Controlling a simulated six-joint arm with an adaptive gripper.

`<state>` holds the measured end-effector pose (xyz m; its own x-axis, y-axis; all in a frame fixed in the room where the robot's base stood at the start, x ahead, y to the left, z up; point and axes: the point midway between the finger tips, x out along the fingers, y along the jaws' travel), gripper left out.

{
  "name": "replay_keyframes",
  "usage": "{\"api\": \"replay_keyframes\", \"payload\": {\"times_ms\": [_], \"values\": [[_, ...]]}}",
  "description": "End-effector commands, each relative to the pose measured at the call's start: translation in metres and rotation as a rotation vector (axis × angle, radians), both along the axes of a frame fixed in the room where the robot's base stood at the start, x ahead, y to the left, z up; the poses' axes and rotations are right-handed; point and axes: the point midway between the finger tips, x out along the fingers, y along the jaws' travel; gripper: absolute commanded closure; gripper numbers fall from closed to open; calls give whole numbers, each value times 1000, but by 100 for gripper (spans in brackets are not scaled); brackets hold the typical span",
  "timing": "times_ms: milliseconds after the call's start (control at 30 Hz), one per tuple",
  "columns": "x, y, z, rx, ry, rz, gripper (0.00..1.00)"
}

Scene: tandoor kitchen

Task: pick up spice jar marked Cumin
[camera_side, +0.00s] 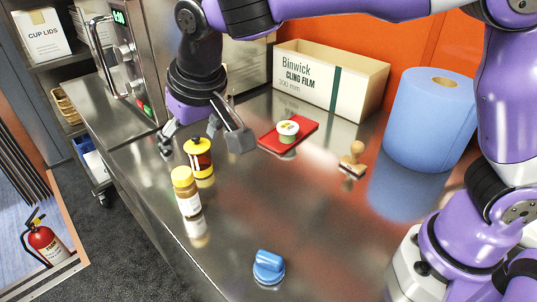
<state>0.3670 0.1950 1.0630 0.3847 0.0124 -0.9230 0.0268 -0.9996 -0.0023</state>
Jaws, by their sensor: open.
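A jar with a yellow lid, brown contents and a pale label (187,192) stands upright near the front left edge of the steel counter. The label writing is too small to read, so I cannot tell which is marked Cumin. My gripper (204,138) is open and empty, with its fingers spread above and behind the dark red container. The brown jar is nearer the camera than the gripper.
A cling film box (325,85), a wooden stamp (353,158) and a blue paper roll (430,115) stand to the right. A blue knob-like item (268,267) is in front. The counter's middle is clear.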

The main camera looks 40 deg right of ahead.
Motion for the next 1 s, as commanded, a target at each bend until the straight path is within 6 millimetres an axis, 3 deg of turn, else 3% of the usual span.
{"api": "replay_keyframes", "payload": {"times_ms": [133, 800, 1000], "values": [[5, 14, -15, -5, 5, 0, 15], [41, 12, -98, -3, 4, 0, 15], [44, 13, -103, -2, 2, 0, 15]]}}
